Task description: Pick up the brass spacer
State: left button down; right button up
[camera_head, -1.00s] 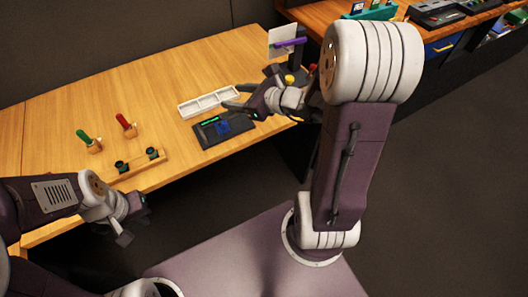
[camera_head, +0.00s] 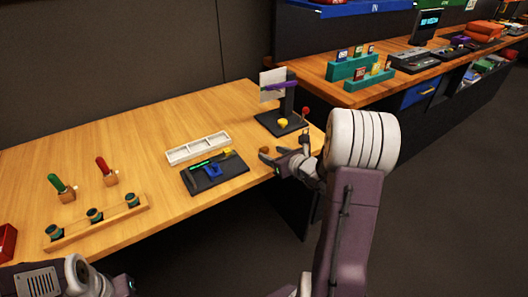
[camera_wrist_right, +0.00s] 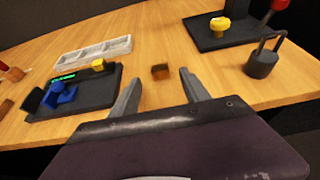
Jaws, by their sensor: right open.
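The brass spacer (camera_wrist_right: 160,71) is a small brownish block on the wooden table, between the panel and the dark stand. In the head view it shows as a tiny brown spot (camera_head: 265,149) by my right gripper (camera_head: 285,148). My right gripper is open and empty. In the right wrist view its two fingers (camera_wrist_right: 158,80) point toward the spacer, which appears between and just beyond their tips, not gripped. My left arm shows at the bottom left of the head view; its gripper (camera_head: 124,286) is mostly cut off, so its jaws cannot be judged.
A black panel (camera_head: 200,184) with blue and yellow parts lies left of the spacer, beside a white tray (camera_head: 197,148). A dark stand (camera_head: 270,122) with a yellow knob is behind. A black weight with a loop handle (camera_wrist_right: 262,65) stands right. The table's front edge is close.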

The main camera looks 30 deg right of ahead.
aim_at(266, 150)
jog(key=x, duration=0.4)
jog(key=shift+w, duration=0.2)
jog(key=shift+s+r, duration=0.1)
jog(key=shift+c, duration=1.2)
grip_shut()
notch_tip(266, 150, up, 4)
jog(key=shift+r+p, duration=0.2)
jog(key=shift+p, duration=0.5)
jog(key=s+d+r+p, duration=0.3)
jog(key=s+d+r, duration=0.3)
jog(key=s+d, duration=0.2)
jog(key=shift+d+r, duration=0.2)
jog(key=shift+r, duration=0.1)
